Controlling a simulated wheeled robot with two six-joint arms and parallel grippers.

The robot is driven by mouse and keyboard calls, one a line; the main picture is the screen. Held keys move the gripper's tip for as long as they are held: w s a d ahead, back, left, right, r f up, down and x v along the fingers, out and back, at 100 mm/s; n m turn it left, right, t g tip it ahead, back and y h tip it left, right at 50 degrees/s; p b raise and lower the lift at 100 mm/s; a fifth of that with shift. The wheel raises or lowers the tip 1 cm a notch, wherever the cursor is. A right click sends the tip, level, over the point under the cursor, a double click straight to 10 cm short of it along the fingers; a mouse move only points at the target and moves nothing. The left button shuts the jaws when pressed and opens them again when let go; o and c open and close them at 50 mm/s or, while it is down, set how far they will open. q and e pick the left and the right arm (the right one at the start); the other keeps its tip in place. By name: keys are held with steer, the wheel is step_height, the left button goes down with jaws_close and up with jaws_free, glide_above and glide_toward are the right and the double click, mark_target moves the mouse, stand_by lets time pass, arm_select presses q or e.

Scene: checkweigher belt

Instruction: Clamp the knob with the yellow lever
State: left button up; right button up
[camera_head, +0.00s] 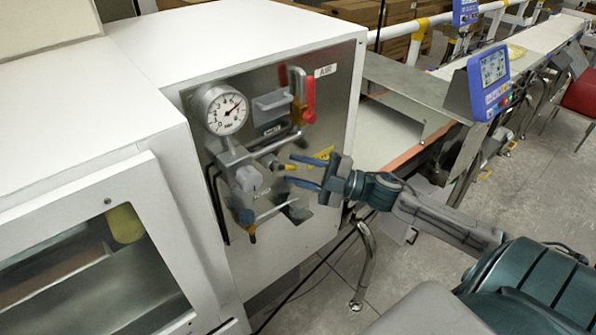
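The grey pressure regulator has a pale grey knob (248,178) below the round gauge (226,110) on the metal panel. My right gripper (291,169) comes in from the right, with two dark blue fingers spread apart and pointing left. The gripper hides part of the panel. My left gripper is out of view.
A red handle (309,98) stands at the panel's upper right, under the AIR label (325,71). Thin pipes and another valve (247,222) sit lower on the panel. The white cabinet (140,185) fills the left. A belt with a blue display (490,78) lies to the right.

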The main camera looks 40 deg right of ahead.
steer(key=shift+w+a, duration=0.15)
steer(key=shift+w, duration=0.05)
jaws_close()
